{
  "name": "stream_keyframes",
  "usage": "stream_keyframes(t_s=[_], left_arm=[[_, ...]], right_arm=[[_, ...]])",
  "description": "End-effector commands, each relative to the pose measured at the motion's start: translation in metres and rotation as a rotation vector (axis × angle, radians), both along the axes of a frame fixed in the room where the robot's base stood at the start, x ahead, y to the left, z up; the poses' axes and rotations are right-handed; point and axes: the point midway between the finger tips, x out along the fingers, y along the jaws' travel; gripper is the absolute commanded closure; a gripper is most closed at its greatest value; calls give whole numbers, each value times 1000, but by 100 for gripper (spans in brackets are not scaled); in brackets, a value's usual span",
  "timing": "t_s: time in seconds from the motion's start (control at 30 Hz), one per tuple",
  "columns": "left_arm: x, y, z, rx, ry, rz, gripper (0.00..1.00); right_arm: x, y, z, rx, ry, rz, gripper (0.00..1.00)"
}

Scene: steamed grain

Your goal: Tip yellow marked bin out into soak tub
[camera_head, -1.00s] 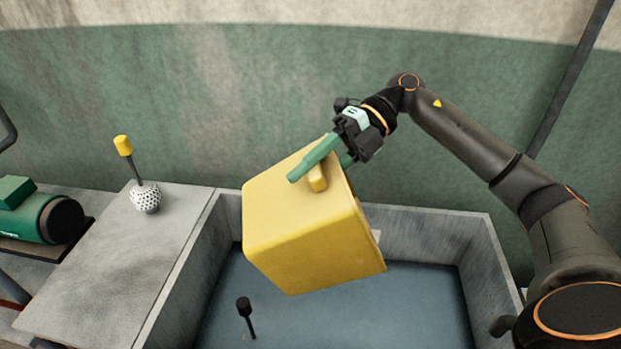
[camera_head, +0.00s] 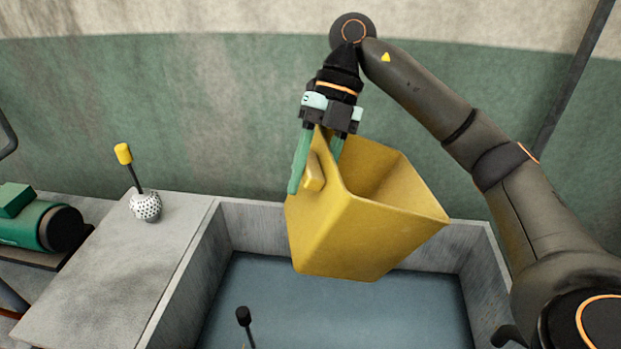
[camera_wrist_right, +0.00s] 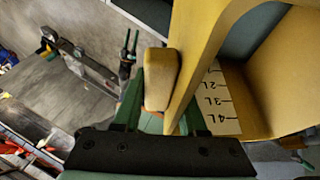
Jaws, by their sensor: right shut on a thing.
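The yellow bin (camera_head: 350,230) hangs in the air above the soak tub (camera_head: 252,222), tilted, with its open mouth facing up and to the right. The part of its inside that shows in the head view looks bare. In the right wrist view the bin (camera_wrist_right: 285,85) shows a white scale label (camera_wrist_right: 215,100) with black litre marks. My right gripper (camera_head: 316,168) is shut on the bin's handle (camera_head: 314,175) at its left side. The tub has grey walls and a blue-grey surface inside. My left gripper is out of view.
A grey counter (camera_head: 110,265) adjoins the tub's left side. A white dotted ball with a yellow-capped rod (camera_head: 146,206) stands on it. A green and black machine (camera_head: 40,222) is at far left. A black-knobbed rod (camera_head: 243,318) stands inside the tub. A green wall rises behind.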

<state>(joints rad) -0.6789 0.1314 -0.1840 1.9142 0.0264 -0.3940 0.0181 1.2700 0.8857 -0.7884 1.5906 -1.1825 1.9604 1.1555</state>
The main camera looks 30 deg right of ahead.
Motion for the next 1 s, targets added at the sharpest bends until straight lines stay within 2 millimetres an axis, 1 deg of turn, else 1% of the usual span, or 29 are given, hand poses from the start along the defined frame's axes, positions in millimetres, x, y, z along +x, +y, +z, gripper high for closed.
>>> stream_keyframes(t_s=[0.2,0.8,1.0], left_arm=[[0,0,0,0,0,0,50],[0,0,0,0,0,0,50],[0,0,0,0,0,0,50]], right_arm=[[1,0,5,-124,45,-2,100],[0,1,10,-383,154,2,100],[0,0,11,-430,175,-2,100]])
